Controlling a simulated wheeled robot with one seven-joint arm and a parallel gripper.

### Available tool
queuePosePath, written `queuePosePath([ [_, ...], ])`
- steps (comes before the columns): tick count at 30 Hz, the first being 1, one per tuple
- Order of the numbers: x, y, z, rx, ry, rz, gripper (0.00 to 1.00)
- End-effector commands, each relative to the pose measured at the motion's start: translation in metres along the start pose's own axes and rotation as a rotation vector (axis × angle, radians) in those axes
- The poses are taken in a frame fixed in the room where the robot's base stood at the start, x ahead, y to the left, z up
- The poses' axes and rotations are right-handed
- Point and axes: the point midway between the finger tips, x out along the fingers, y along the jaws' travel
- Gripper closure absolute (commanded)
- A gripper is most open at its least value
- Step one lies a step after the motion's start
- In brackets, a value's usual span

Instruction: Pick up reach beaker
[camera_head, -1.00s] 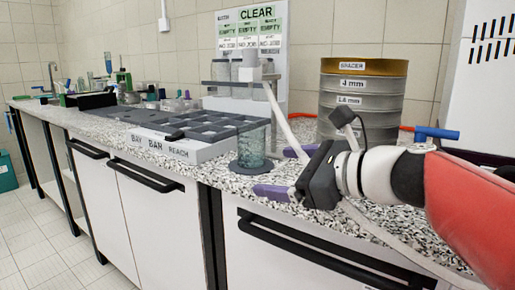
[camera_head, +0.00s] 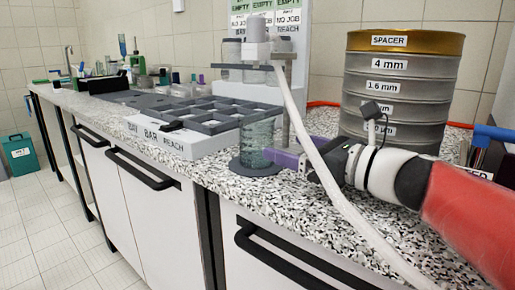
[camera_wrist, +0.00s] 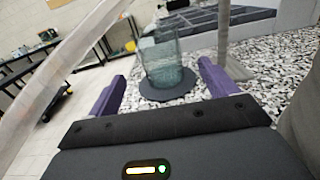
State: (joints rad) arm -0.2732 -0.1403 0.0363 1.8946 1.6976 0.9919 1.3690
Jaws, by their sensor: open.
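The reach beaker (camera_head: 257,143) is a clear greenish glass beaker. It stands upright on a dark round pad (camera_head: 250,168) near the counter's front edge, by the REACH end of the tray. My gripper (camera_head: 285,160) is right of the beaker, low over the counter, its purple fingers pointing at it. In the wrist view the beaker (camera_wrist: 168,62) stands ahead, between the lines of the two spread purple fingers and beyond their tips. My gripper (camera_wrist: 160,85) is open with nothing between the fingers. The near finger is partly hidden in the head view.
A grey compartment tray (camera_head: 190,142) labelled BAY, BAR, REACH lies left of the beaker. A stack of sieves (camera_head: 400,85) stands behind my arm. A pale hose (camera_head: 330,180) crosses in front of my gripper.

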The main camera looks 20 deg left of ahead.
Motion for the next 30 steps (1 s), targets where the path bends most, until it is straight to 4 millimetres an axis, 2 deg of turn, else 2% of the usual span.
queuePosePath([
  [1, 0.0, 0.0, -0.011, 0.004, 0.001, 0.0, 0.15],
  [3, 0.002, 0.0, -0.016, 0.002, 0.0, 0.0, 0.15],
  [10, 0.02, 0.0, -0.013, 0.0, 0.0, 0.003, 0.15],
  [18, 0.063, 0.0, -0.013, 0.001, 0.001, 0.002, 0.15],
  [21, 0.073, 0.0, -0.013, -0.001, 0.0, 0.001, 0.15],
  [29, 0.075, 0.0, -0.013, -0.001, 0.0, 0.0, 0.15],
  [30, 0.075, 0.0, -0.013, -0.001, 0.0, 0.0, 0.18],
])
